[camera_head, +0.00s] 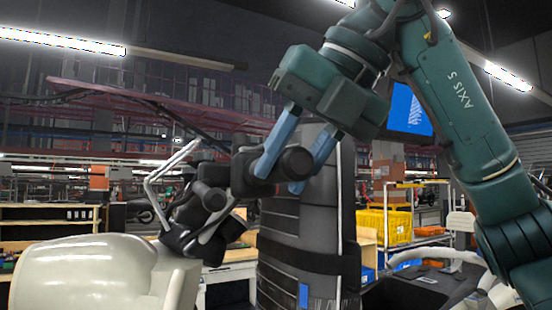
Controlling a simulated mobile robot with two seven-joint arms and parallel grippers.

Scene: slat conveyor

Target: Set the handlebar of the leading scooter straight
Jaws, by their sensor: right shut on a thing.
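The leading scooter shows at lower left as a cream body panel (85,272). Its black handlebar (212,197) stands above the panel, with a pale bent bar (158,200) beside it. My right gripper (297,160), with two blue fingers on a green arm, comes down from the upper right. It is shut on the black grip at the handlebar's near end, whose round tip faces me. The fingers hide part of the grip. The far end of the handlebar is hard to make out. My left gripper is not in view.
A dark strapped column (308,225) stands close behind the gripped handlebar end. Yellow crates (389,227) sit on a rack at right. Pale curved tubes (440,256) show at lower right; I cannot tell what they belong to. Benches stand behind at left.

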